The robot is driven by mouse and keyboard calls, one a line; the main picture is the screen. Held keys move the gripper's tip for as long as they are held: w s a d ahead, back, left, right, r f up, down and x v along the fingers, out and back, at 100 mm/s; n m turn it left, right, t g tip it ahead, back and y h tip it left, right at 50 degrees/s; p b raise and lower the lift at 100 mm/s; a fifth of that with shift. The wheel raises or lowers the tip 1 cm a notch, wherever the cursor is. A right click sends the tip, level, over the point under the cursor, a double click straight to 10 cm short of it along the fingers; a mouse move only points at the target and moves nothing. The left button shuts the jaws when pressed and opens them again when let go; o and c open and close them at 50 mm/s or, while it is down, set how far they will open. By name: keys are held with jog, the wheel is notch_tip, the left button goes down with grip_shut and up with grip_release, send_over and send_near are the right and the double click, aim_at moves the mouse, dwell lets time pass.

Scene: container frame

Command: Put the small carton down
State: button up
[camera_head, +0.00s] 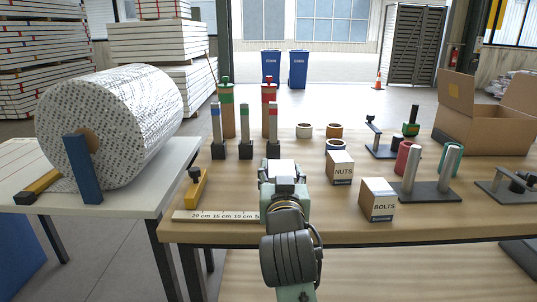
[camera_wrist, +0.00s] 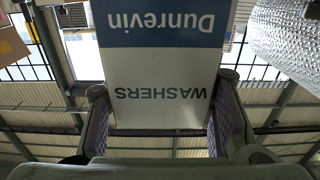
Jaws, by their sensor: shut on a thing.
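The small carton, white with a blue band, "WASHERS" and "Dunrevin" lettering, fills the upper middle of the wrist view (camera_wrist: 165,70). My gripper (camera_wrist: 160,105) is shut on it, with one finger at each side. The lettering appears upside down in that view. In the head view the carton (camera_head: 281,166) shows as a small white patch beyond my gripper (camera_head: 283,180), over the front middle of the wooden table (camera_head: 235,180). My wrist hides most of it there. I cannot tell whether its underside touches the table.
Two like cartons, NUTS (camera_head: 340,168) and BOLTS (camera_head: 377,200), stand just right of my gripper. A ruler strip (camera_head: 215,216) lies at the front left edge. Several capped cylinders stand behind, tape rolls (camera_head: 304,131) further right. An open cardboard box (camera_head: 485,125) is at the right.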

jog(key=w+f, duration=0.1)
jog(key=w, duration=0.1)
jog(key=w+a+f, duration=0.1)
jog(key=w+f, duration=0.1)
jog(key=w, duration=0.1)
jog(key=w+a+f, duration=0.1)
jog(key=w, duration=0.2)
jog(key=shift+a+f, duration=0.15)
jog(key=shift+a, duration=0.1)
jog(key=shift+f, duration=0.15)
jog(key=shift+f, duration=0.45)
